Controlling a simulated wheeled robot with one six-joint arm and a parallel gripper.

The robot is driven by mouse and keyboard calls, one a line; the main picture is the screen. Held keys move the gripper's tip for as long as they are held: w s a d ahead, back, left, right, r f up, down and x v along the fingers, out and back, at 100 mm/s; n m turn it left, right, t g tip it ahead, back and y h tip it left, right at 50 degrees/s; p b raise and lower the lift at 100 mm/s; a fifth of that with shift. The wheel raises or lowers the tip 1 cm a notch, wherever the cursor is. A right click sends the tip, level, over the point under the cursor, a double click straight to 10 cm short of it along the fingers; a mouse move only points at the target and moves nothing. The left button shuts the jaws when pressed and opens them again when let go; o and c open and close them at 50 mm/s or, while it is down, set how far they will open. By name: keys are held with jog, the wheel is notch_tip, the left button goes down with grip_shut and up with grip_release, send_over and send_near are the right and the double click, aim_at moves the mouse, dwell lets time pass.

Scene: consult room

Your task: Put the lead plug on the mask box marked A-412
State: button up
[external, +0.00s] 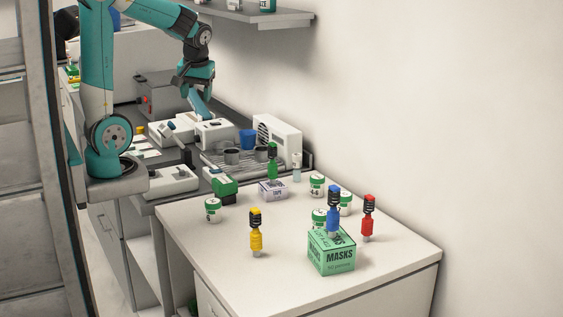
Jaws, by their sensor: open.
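A green mask box (331,257) lettered MASKS stands near the front of the white table; I cannot read A-412 on it. A blue lead plug (333,199) with a black ribbed section stands upright, apparently on top of this box. A yellow plug (256,238) stands on the table to its left, and a red plug (368,212) stands to its right. A green plug (272,165) stands farther back. My gripper (203,108) is open, pointing down over the back counter, well away from the plugs. No held object is visible; its fingertips are small here.
White jars with green lids, such as one (213,210), stand around the table. A small tape box (272,190) and a dark green box (224,187) are at its back. White devices (215,133) crowd the counter below my gripper. A shelf (260,17) overhangs the wall.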

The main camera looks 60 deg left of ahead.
jog(key=s+a+f+m, duration=0.1)
jog(key=s+a, duration=0.1)
jog(key=s, duration=0.3)
jog(key=s+a+f+m+y, duration=0.1)
jog(key=s+a+m, duration=0.1)
jog(key=s, duration=0.3)
jog(key=shift+s+a+g, duration=0.4)
jog(key=shift+a, duration=0.1)
notch_tip(320, 180, up, 10)
jog(key=p, duration=0.9)
jog(key=shift+f+p, duration=0.15)
jog(key=shift+p, duration=0.2)
